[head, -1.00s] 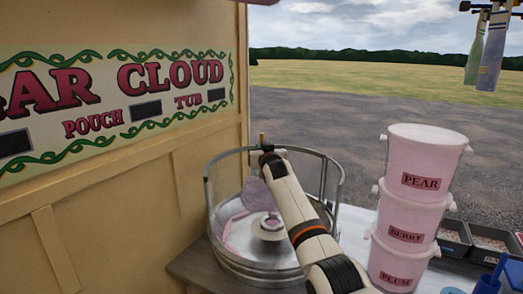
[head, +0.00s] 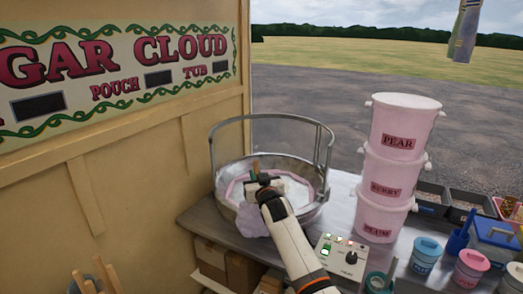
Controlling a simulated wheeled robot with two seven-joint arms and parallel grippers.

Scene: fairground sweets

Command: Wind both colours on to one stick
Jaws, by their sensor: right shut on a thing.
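The metal floss bowl (head: 323,195) stands on the counter with a rail around its rim. A pale pink band of floss (head: 236,190) lies along its inner wall. My right gripper (head: 265,181) is over the front of the bowl, shut on a stick (head: 256,167) whose brown end pokes up above the jaws. A lilac-pink puff of floss (head: 252,220) hangs below the gripper in front of the bowl's near wall. The stick's lower part is hidden, and I cannot tell whether the puff holds one colour or two. My left gripper is out of view.
A control box (head: 340,258) with a green switch stands right of my arm. Pink tubs labelled PEAR (head: 402,130), BERRY (head: 388,188) and PLUM (head: 377,225) are stacked behind it. Blue and pink jars (head: 425,258) stand farther right. Several sticks (head: 100,280) show at lower left.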

